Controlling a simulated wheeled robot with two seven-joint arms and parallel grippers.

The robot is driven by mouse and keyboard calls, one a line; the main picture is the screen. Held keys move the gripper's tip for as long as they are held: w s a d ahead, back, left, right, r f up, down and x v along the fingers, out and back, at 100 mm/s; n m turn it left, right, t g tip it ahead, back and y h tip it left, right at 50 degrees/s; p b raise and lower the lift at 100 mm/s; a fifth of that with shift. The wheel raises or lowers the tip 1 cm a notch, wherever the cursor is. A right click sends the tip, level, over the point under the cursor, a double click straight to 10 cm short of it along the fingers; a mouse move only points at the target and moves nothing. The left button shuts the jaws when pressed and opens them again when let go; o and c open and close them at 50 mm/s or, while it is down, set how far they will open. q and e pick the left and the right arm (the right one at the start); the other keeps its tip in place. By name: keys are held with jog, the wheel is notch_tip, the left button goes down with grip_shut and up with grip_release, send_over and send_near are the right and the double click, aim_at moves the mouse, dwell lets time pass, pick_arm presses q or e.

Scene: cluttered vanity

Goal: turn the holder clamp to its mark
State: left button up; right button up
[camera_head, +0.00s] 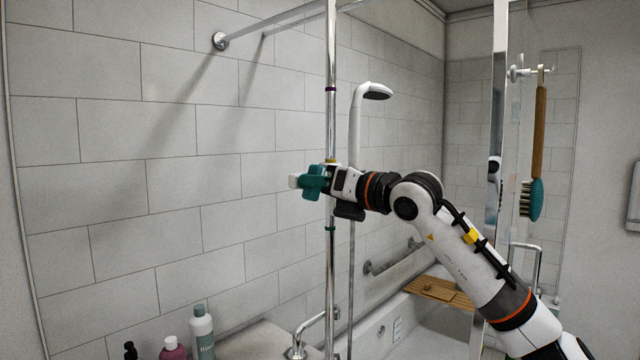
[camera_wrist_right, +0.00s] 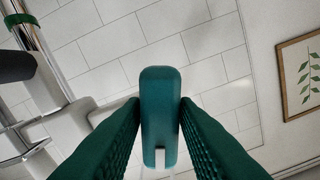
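The holder clamp sits on the upright chrome pole (camera_head: 331,125); in the head view its teal part (camera_head: 311,178) and a white tip (camera_head: 294,181) stick out left of the pole. The pole carries purple (camera_head: 331,89), yellow (camera_head: 330,161) and green (camera_head: 330,229) bands. My right gripper (camera_head: 322,181) reaches in from the right at the pole. In the right wrist view its dark green fingers (camera_wrist_right: 159,112) press both sides of a teal upright grip piece (camera_wrist_right: 160,90) with a white slot at its lower end. The clamp body is mostly hidden by my gripper. My left gripper is out of view.
Bottles (camera_head: 202,334) stand at the lower left. A brush (camera_head: 536,160) hangs on the right, beyond a glass panel edge. A wooden board (camera_head: 438,291) lies across the bathtub.

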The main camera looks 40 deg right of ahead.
grip_shut()
jog(key=shift+m, duration=0.3)
jog(key=shift+m+b, duration=1.5)
jog(key=shift+m, duration=5)
jog(key=shift+o, duration=2.4)
grip_release()
